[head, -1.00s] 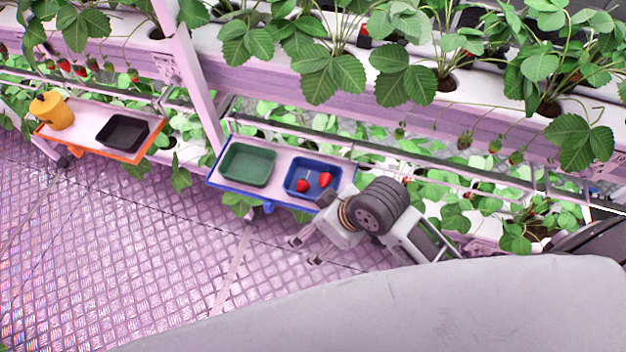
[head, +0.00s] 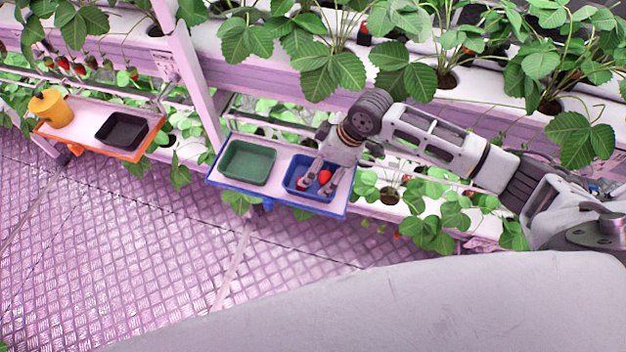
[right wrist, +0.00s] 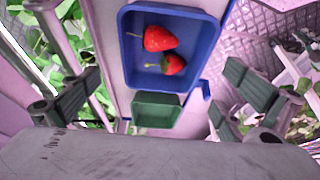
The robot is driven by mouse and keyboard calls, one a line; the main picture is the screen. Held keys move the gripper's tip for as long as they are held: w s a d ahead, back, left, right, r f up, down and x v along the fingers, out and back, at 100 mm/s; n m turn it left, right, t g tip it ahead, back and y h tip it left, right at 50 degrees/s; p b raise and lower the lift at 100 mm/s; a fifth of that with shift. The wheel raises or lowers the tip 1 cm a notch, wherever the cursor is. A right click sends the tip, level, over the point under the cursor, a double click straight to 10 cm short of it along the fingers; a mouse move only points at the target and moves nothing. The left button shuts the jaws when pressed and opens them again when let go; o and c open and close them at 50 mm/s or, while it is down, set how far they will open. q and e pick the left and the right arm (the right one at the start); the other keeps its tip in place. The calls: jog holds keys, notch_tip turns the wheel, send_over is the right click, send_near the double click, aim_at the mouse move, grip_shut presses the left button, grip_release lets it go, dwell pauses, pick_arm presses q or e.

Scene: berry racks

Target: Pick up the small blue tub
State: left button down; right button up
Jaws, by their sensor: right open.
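The small blue tub (head: 292,177) sits on the right half of a white tray with a blue edge, with two red strawberries in it. In the right wrist view the tub (right wrist: 196,50) is at the upper middle, with both strawberries (right wrist: 160,38) showing. My right gripper (head: 316,187) is over the tub in the head view, its open fingers hiding part of it. In the right wrist view its fingers (right wrist: 162,100) are wide apart, one at each side, with nothing held between them. I cannot tell whether they touch the tub. My left gripper is not in view.
A green tub (head: 248,162) stands beside the blue one on the blue-edged tray (head: 270,194). Farther left, an orange-edged tray (head: 85,142) holds a black tub (head: 122,131) and a yellow pot (head: 51,108). Strawberry racks and leaves hang behind and above. The floor in front is clear.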

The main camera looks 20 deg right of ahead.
aim_at(313, 183)
jog(key=x, duration=0.3)
jog(key=p+x, duration=0.1)
jog(key=x, duration=0.2)
jog(key=shift+s+f, duration=0.15)
jog(key=shift+f, duration=0.3)
jog(key=c, duration=1)
